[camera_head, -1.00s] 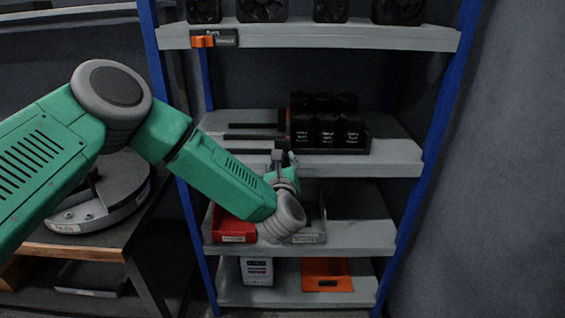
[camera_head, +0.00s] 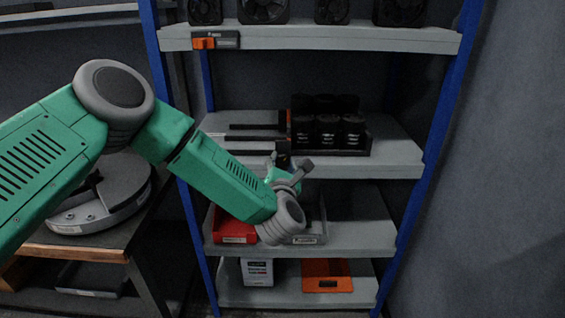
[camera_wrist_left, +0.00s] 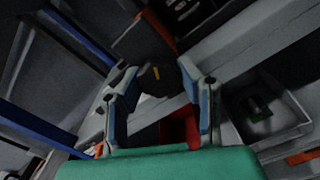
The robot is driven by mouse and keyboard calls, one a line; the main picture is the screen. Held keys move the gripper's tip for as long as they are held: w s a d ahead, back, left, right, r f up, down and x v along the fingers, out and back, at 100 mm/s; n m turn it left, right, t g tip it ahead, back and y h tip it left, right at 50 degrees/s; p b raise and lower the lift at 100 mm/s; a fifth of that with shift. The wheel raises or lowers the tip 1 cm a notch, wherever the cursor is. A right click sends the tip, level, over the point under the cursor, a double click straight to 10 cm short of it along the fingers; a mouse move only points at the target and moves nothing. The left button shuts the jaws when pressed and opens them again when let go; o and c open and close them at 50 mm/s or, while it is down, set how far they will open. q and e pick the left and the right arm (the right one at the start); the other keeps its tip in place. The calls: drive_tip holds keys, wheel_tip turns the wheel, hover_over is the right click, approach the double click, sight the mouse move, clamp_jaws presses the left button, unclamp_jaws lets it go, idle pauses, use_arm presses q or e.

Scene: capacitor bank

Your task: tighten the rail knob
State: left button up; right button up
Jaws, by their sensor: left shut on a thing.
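The rail knob (camera_wrist_left: 156,74) is a dark round knob with a short yellow mark, seen in the left wrist view between my fingers. My left gripper (camera_wrist_left: 160,92) is shut on it, one finger pad on each side. In the head view my left gripper (camera_head: 285,172) is at the front edge of the middle shelf, beside the left end of the row of black cans. There the knob is mostly hidden by the gripper and wrist. My right gripper is not in view.
Black capacitor cans (camera_head: 327,130) stand in a holder on the middle shelf (camera_head: 385,170). Below are a red bin (camera_head: 232,229) and a grey bin (camera_head: 312,232). Fans line the top shelf (camera_head: 350,36).

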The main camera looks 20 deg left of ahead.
use_arm(q)
drive_tip(key=m, duration=0.2)
drive_tip(key=m+p, duration=0.1)
drive_tip(key=m, duration=0.3)
drive_tip(key=shift+s+d+f+m+p, duration=0.2)
drive_tip(key=shift+f+m+p, duration=0.1)
drive_tip(key=shift+p, duration=0.05)
drive_tip(key=m+p, duration=0.1)
drive_tip(key=m, duration=0.4)
drive_tip(key=shift+m+p, duration=0.3)
drive_tip(key=o, duration=1.2)
drive_tip(key=shift+r, duration=0.15)
drive_tip(key=v, duration=1.2)
